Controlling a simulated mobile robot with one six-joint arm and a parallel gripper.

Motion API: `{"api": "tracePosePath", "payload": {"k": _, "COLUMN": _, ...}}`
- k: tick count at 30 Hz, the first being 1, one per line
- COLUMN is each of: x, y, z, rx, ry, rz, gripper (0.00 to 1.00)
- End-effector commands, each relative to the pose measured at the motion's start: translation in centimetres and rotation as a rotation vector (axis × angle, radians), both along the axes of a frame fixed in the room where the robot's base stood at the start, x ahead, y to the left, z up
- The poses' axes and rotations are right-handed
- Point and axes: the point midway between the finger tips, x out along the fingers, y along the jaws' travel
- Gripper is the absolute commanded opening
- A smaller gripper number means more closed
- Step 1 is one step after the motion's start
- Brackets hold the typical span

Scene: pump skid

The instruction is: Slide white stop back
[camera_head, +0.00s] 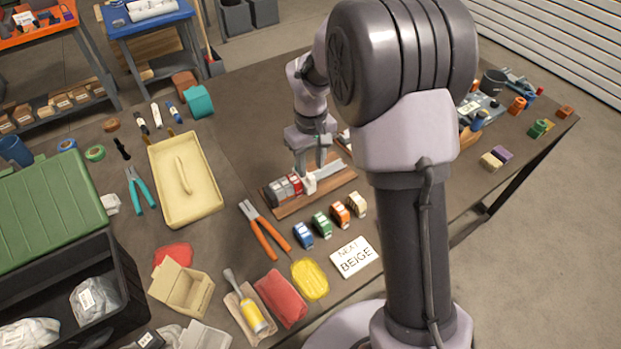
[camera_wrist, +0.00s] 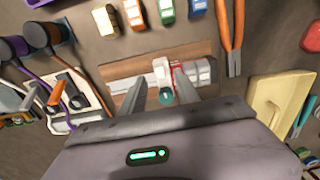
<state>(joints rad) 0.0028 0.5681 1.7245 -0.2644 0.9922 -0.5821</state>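The white stop (camera_head: 309,184) sits on a metal rail (camera_head: 329,171) fixed to a brown wooden board (camera_head: 287,210). It is against or very close to a red block (camera_head: 296,184), with grey blocks (camera_head: 279,191) beyond it on the rail. In the wrist view the white stop (camera_wrist: 161,70) lies between my two spread fingers. My gripper (camera_wrist: 157,84) is open, pointing down at the rail. The head view shows my gripper (camera_head: 311,164) just above the stop. Whether a finger touches the stop I cannot tell.
Loose blue (camera_head: 303,235), green (camera_head: 322,225), orange (camera_head: 340,214) and beige (camera_head: 357,204) blocks stand in front of the board. A card (camera_head: 354,257) reads "NEXT BEIGE". Orange-handled pliers (camera_head: 265,231) and a cream tray (camera_head: 185,180) lie to the left.

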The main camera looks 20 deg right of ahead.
Motion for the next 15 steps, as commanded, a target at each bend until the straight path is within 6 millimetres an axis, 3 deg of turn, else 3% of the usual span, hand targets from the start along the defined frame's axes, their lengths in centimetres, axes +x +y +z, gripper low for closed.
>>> {"api": "tracePosePath", "payload": {"k": 1, "x": 0.0, "y": 0.0, "z": -1.5, "rx": 0.000, "ry": 0.002, "rz": 0.000, "gripper": 0.38}}
{"api": "tracePosePath", "payload": {"k": 6, "x": 0.0, "y": 0.0, "z": -3.8, "rx": 0.000, "ry": 0.000, "rz": -0.001, "gripper": 0.38}}
{"api": "tracePosePath", "payload": {"k": 15, "x": 0.0, "y": 0.0, "z": -4.1, "rx": 0.000, "ry": -0.001, "rz": -0.001, "gripper": 0.38}}
